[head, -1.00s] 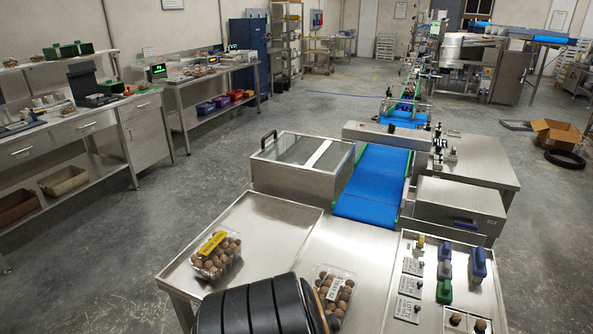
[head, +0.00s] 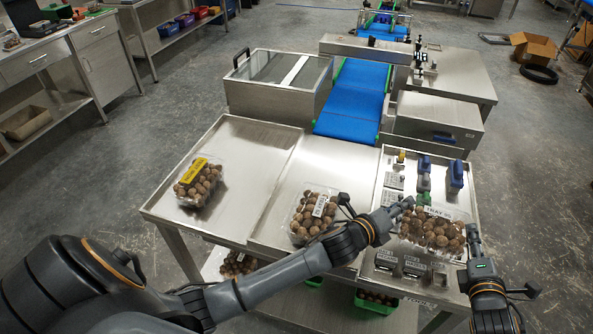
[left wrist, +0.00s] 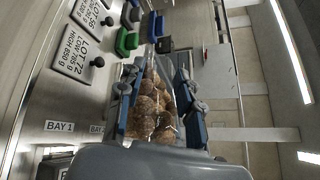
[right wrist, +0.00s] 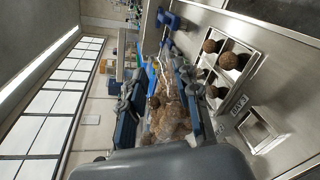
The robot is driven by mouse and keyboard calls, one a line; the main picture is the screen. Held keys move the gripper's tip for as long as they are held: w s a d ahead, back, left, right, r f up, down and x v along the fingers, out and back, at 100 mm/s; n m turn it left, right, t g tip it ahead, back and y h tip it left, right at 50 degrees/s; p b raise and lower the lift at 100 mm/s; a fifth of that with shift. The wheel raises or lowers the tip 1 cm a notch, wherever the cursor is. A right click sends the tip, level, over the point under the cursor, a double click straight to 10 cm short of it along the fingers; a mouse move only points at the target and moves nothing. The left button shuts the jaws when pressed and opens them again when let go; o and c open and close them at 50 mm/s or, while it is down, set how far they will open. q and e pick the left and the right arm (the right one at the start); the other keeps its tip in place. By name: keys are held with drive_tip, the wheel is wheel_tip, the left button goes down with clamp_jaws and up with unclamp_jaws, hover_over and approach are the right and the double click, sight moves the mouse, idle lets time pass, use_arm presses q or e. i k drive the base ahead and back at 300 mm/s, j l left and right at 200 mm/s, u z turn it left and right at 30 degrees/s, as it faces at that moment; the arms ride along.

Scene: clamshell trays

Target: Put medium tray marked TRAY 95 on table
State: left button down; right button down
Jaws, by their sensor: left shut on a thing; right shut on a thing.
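A clear clamshell tray of brown balls (head: 432,232) with a white label reading TRAY and a number, seemingly 95, is held between my two grippers over the right panel of the table. My left gripper (head: 402,207) is shut on its left side and my right gripper (head: 472,238) is shut on its right side. The tray shows between the fingers in the left wrist view (left wrist: 152,105) and the right wrist view (right wrist: 168,112). It appears raised above the panel; the exact gap is hidden. The steel table (head: 268,212) stands below and left of it.
A yellow-labelled tray (head: 198,182) lies on the left table section and a white-labelled tray (head: 314,212) on the middle. Blue and green blocks (head: 455,175) stand behind the held tray. A blue conveyor (head: 355,100) and lidded steel box (head: 280,85) lie beyond. Left-section steel around the yellow-labelled tray is bare.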

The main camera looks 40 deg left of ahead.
sight(331, 173)
drive_tip(key=i+j, duration=0.1)
drive_tip(key=j, duration=0.2)
drive_tip(key=i+j+u, duration=0.15)
drive_tip(key=j, duration=0.2)
drive_tip(key=i+j, duration=0.15)
drive_tip(key=j, duration=0.15)
drive_tip(key=i+j+u, duration=0.1)
drive_tip(key=j, duration=0.2)
